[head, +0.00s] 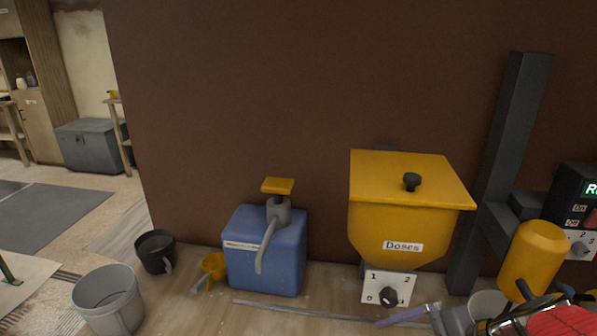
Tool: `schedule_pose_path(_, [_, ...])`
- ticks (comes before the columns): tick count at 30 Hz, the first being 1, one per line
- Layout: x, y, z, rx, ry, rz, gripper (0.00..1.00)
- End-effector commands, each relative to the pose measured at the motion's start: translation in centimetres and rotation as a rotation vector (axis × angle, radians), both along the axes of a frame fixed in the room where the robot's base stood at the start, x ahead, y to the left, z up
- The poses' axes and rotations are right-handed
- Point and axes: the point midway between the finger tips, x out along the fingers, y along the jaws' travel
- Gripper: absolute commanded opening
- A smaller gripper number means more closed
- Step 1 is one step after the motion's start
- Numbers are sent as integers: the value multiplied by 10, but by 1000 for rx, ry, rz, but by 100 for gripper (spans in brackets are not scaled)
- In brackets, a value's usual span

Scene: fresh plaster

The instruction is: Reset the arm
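I do not see my gripper or any part of my arm that I can be sure of in the head view. Whether it holds anything does not show.
A wooden worktop (215,310) carries a grey bucket (110,302), a black cup (156,254), a yellow scoop (211,270), a blue pump canister (265,255), a yellow "Doses" hopper (405,215) and a yellow-bodied machine (534,255) by a dark post (505,150). An unclear red, shiny thing (565,321) is at bottom right.

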Motion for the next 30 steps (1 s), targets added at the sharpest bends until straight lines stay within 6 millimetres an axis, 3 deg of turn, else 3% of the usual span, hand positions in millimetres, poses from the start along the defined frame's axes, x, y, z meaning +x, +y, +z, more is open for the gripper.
schedule_pose_path(3, [-9, 12, 2, -135, -29, 146, 98])
schedule_pose_path(12, [-25, 24, 14, -466, -137, 480, 98])
schedule_pose_path(24, [-24, 30, 57, -892, -377, 860, 98])
schedule_pose_path(30, [-21, 32, 73, -1003, -453, 946, 98])
